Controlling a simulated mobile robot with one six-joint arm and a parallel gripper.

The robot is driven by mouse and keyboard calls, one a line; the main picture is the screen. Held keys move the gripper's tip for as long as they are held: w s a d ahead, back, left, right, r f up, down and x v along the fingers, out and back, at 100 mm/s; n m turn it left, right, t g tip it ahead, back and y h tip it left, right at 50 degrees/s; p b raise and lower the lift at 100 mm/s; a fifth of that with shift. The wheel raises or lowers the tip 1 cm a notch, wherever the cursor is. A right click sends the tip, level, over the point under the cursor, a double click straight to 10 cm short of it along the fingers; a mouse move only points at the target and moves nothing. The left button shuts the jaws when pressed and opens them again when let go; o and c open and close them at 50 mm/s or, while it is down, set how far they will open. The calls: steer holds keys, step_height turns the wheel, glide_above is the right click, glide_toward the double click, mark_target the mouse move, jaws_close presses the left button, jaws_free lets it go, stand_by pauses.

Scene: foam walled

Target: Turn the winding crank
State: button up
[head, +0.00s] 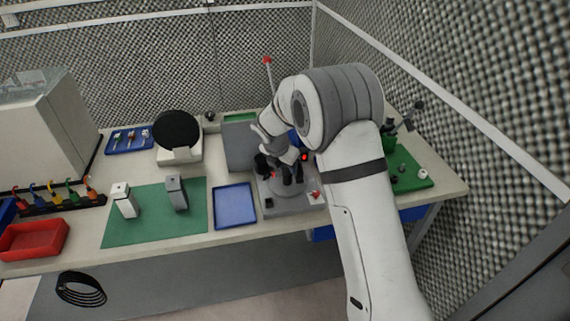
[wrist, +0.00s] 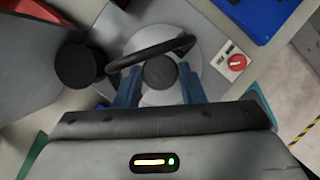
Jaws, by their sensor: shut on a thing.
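The winding crank shows in the wrist view as a dark curved bar (wrist: 150,52) above a pale round disc (wrist: 207,72). A round dark knob (wrist: 160,73) sits between the two blue-grey fingers of my gripper (wrist: 159,85). The fingers are shut on this part of the crank. A black cylinder (wrist: 80,65) stands at the bar's left end. In the head view my gripper (head: 287,172) reaches down over the grey base plate (head: 286,205), and my arm and gripper hide most of the crank.
A red rotary knob (wrist: 236,62) sits on the plate beside the disc; it also shows in the head view (head: 315,195). A blue tray (head: 234,206) lies left of the plate. Foam walls stand behind and right.

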stand_by(0.5)
steer(key=o, duration=1)
steer(key=shift+r, duration=0.1)
steer(key=b+v, duration=0.1)
steer(key=v, duration=0.6)
steer(key=shift+s+r, duration=0.15)
steer(key=shift+r, duration=0.15)
